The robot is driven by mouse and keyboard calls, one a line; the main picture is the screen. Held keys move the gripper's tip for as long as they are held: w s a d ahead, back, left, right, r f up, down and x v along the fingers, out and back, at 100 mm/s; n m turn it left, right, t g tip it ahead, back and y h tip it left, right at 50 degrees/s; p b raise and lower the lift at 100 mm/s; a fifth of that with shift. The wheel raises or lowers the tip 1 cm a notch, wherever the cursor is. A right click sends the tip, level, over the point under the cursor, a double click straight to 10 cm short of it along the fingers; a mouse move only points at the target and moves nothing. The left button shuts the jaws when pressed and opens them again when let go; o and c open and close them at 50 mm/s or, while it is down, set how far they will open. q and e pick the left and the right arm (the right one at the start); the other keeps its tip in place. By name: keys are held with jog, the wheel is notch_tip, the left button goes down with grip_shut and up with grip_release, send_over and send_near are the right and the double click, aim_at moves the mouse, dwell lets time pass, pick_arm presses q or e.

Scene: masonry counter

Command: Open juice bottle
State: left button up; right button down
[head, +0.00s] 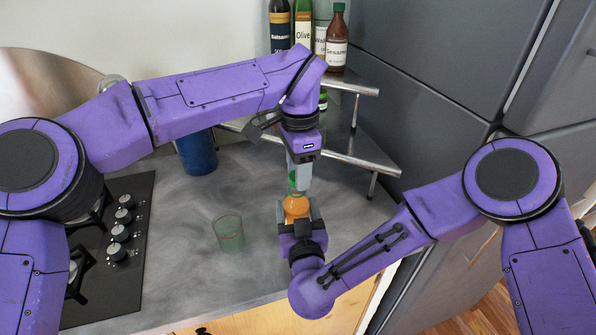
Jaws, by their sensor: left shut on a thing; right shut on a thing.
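The juice bottle (296,207) shows as a small orange body with a green cap (292,180) on top, near the counter's front right. My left gripper (297,174) comes down from above and is shut on the green cap. My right gripper (297,212) reaches in from the front and is shut on the orange body below it. The fingers hide much of the bottle, and I cannot tell whether the cap is still joined to the body.
An empty greenish glass (229,234) stands left of the bottle. A stove with knobs (118,233) is at the left. A blue container (197,152) stands behind. A corner shelf (352,150) holds several bottles, including a sesame bottle (337,45). Grey cabinets stand right.

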jog(key=shift+f, duration=0.15)
pick_arm(q)
jog(key=shift+r, duration=1.95)
pick_arm(e)
jog(key=c, duration=0.5)
grip_release()
jog(key=shift+c, duration=0.2)
jog(key=o, duration=0.5)
jog(key=shift+w, duration=0.1)
